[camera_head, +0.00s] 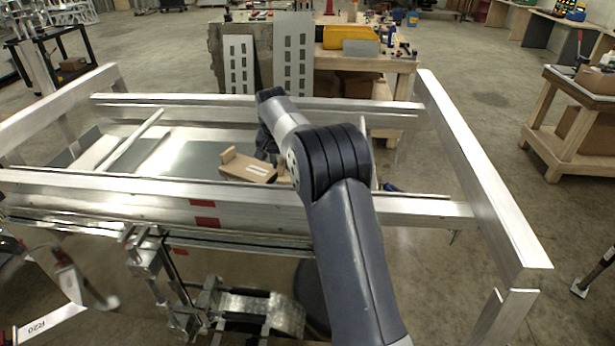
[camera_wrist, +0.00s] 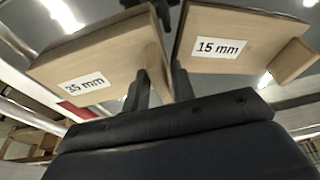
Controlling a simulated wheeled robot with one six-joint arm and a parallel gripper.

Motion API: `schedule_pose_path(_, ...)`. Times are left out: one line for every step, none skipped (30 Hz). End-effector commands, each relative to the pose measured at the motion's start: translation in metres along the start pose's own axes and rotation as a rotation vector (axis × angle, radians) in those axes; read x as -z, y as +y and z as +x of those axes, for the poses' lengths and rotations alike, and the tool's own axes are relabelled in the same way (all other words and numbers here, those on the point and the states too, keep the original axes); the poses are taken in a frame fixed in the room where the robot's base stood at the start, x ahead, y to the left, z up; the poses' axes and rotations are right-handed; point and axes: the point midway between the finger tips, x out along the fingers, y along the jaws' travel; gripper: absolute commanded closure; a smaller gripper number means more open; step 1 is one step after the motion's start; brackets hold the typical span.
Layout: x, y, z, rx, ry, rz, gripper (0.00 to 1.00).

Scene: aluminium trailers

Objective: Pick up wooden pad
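Two wooden pads with raised end blocks show in the wrist view. The 35 mm pad (camera_wrist: 105,62) is on the left and the 15 mm pad (camera_wrist: 235,42) is on the right. My gripper (camera_wrist: 160,85) is open, its two dark fingers apart, with the raised block of the 35 mm pad between them. I cannot tell whether either finger touches the block. In the head view, one wooden pad (camera_head: 248,169) lies inside the aluminium trailer frame, left of my arm; its label is unreadable. My arm hides the gripper and most of the other pad there.
The near rail (camera_head: 130,190) of the trailer, with red marks, runs between my base and the pads. The right rail (camera_head: 480,180) and far rail (camera_head: 180,104) enclose the space. A workbench (camera_head: 370,65) with a yellow bin stands behind.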

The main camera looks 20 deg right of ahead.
Motion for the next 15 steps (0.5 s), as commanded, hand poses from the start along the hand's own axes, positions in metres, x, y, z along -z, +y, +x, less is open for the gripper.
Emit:
schedule_pose_path(0.0001, 0.0, -0.0002, 0.0, 0.0, 0.0, 0.8)
schedule_pose_path(0.0001, -0.0001, -0.0002, 0.0, 0.0, 0.0, 0.82)
schedule_pose_path(0.0001, -0.0001, -0.0002, 0.0, 0.0, 0.0, 0.86)
schedule_pose_path(0.0001, -0.0001, -0.0002, 0.0, 0.0, 0.0, 0.88)
schedule_pose_path(0.0001, -0.0001, -0.0002, 0.0, 0.0, 0.0, 0.9)
schedule_pose_path(0.0001, -0.0001, -0.0003, 0.0, 0.0, 0.0, 0.94)
schedule_pose_path(0.0001, -0.0001, -0.0003, 0.0, 0.0, 0.0, 0.96)
schedule_pose_path(0.0001, -0.0001, -0.0003, 0.0, 0.0, 0.0, 0.99)
schedule_pose_path(0.0001, -0.0001, -0.0003, 0.0, 0.0, 0.0, 1.0)
schedule_pose_path(0.0001, -0.0001, -0.0003, 0.0, 0.0, 0.0, 1.0)
schedule_pose_path(0.0001, -0.0001, -0.0003, 0.0, 0.0, 0.0, 1.0)
schedule_pose_path(0.0001, -0.0001, -0.0003, 0.0, 0.0, 0.0, 1.0)
schedule_pose_path(0.0001, -0.0001, -0.0003, 0.0, 0.0, 0.0, 1.0)
schedule_pose_path(0.0001, -0.0001, -0.0003, 0.0, 0.0, 0.0, 1.0)
schedule_pose_path(0.0008, -0.0001, -0.0014, 0.001, 0.003, 0.0, 1.0)
